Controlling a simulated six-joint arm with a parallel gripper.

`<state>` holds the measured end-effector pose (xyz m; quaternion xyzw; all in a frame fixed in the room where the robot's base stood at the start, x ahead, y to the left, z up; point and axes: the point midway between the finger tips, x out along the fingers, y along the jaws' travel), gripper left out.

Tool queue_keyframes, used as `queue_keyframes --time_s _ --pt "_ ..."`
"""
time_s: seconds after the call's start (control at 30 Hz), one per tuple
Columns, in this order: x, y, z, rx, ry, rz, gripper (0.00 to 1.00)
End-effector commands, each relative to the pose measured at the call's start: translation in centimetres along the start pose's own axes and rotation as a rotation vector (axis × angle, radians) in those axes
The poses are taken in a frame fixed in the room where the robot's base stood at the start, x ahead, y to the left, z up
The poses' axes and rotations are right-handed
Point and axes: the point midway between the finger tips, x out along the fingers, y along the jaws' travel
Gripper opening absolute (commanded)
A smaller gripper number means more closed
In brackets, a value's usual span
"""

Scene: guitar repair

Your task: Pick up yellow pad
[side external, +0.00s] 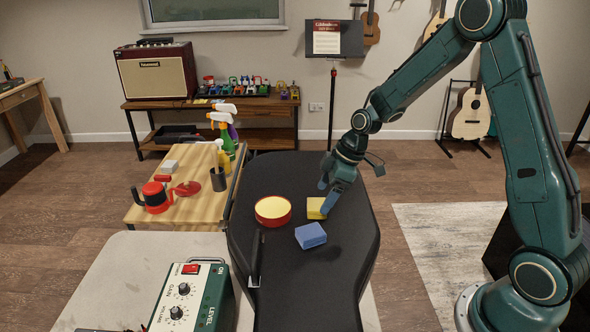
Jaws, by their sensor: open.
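The yellow pad (315,208) lies flat on the black padded work surface (290,180), right of the round tin. My gripper (326,198) is open and points down over the pad, with its blue fingers at the pad's right part. The fingers hide part of the pad. I cannot tell whether they touch it.
A blue block (310,236) lies just in front of the yellow pad. A red round tin with a yellow top (273,210) stands to the left. A dark slim tool (257,258) lies at the left edge. A green pedal (192,298) stands front left. A wooden side table (205,205) holds bottles.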

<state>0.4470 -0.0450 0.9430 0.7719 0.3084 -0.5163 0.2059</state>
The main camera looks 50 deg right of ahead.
Motion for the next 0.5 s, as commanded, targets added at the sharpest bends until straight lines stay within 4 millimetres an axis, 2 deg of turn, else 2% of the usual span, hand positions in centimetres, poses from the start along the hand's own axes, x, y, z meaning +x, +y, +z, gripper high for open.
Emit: queue_keyframes --time_s 0.3,0.5 --pt "3.2 0.2 -0.1 0.0 0.0 -0.001 0.8" --pt "3.7 0.2 -0.1 0.0 0.001 0.001 0.8"
